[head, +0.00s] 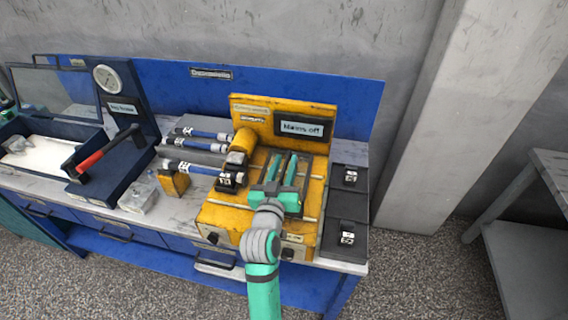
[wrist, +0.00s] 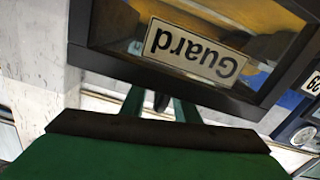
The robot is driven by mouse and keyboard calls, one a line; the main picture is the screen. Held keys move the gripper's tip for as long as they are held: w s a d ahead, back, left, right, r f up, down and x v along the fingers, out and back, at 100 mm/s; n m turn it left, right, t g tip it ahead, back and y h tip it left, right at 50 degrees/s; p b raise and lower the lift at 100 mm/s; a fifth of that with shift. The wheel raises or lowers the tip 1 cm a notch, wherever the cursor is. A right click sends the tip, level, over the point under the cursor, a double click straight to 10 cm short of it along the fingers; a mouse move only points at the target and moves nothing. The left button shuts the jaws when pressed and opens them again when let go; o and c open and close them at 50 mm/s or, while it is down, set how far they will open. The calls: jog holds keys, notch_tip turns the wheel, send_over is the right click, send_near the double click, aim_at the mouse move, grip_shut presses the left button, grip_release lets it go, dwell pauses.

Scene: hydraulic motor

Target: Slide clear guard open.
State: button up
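The clear guard (wrist: 255,55) fills the upper part of the wrist view. It is a see-through panel in a dark frame, with a white label reading "Guard" that appears upside down. I cannot make out its outline for certain in the head view. My gripper (head: 281,160) is over the yellow machine (head: 222,217) in the head view, its two green fingers apart. In the wrist view, my gripper (wrist: 158,103) is at the guard's frame edge. A small dark piece shows between the fingers, with a gap beside it. Contact is not clear.
A "Mains off" sign (head: 303,129) stands behind my gripper. Several blue-banded cylinders (head: 200,134) lie to the left. A red-handled lever (head: 100,150) and gauge (head: 108,79) are farther left. A dark tray (head: 345,207) lies right. Open floor lies right of the bench.

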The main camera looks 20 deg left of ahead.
jog(key=v, duration=1)
jog(key=shift+s, duration=0.35)
